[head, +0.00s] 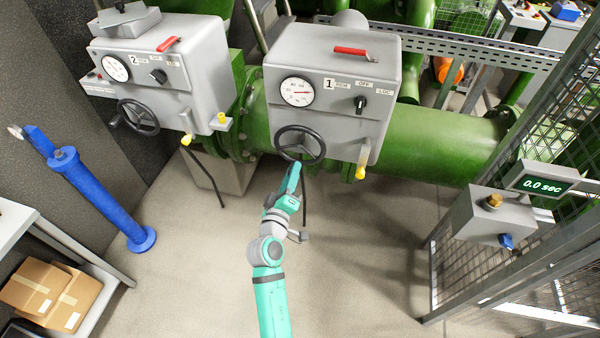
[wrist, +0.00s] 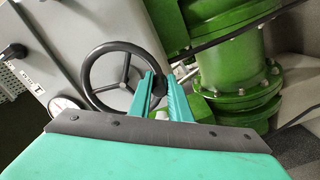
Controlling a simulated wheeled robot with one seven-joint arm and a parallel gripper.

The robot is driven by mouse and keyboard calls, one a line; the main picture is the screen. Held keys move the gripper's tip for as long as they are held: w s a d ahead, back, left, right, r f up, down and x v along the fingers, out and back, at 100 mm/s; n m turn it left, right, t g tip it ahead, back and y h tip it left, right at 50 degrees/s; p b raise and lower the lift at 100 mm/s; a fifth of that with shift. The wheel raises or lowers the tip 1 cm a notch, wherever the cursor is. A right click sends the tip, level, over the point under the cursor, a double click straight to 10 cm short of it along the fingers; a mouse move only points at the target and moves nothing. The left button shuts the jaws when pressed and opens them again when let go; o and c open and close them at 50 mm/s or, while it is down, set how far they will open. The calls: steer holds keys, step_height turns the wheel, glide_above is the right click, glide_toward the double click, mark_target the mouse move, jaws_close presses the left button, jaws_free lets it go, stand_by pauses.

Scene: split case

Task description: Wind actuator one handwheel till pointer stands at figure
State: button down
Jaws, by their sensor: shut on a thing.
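Actuator one (head: 345,52) is a grey box marked "1" on the front. Its round white dial (head: 296,91) has a red pointer directed to the right; the figures are too small to read surely. The black spoked handwheel (head: 300,147) sits below the dial and also shows in the wrist view (wrist: 127,70). My gripper (head: 297,168) reaches up to the wheel's lower rim. In the wrist view my gripper's fingers (wrist: 164,88) are closed around the wheel's dark handle (wrist: 172,81) at the rim; the fingers partly hide it.
Actuator two (head: 165,65), with its own handwheel (head: 138,117), stands to the left. A green pipe (head: 440,140) runs behind. A blue post (head: 98,195) stands at left. A grey box with a "0.0 sec" display (head: 542,184) is at right by mesh fencing. The floor between is clear.

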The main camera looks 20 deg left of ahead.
steer(key=shift+d, duration=0.1)
stand_by(0.3)
steer(key=c, duration=1.6)
jaws_free()
steer(key=shift+w, duration=0.1)
steer(key=shift+c, duration=0.2)
steer(key=s, duration=1.1)
steer(key=shift+d, duration=0.2)
steer(key=shift+s, duration=0.1)
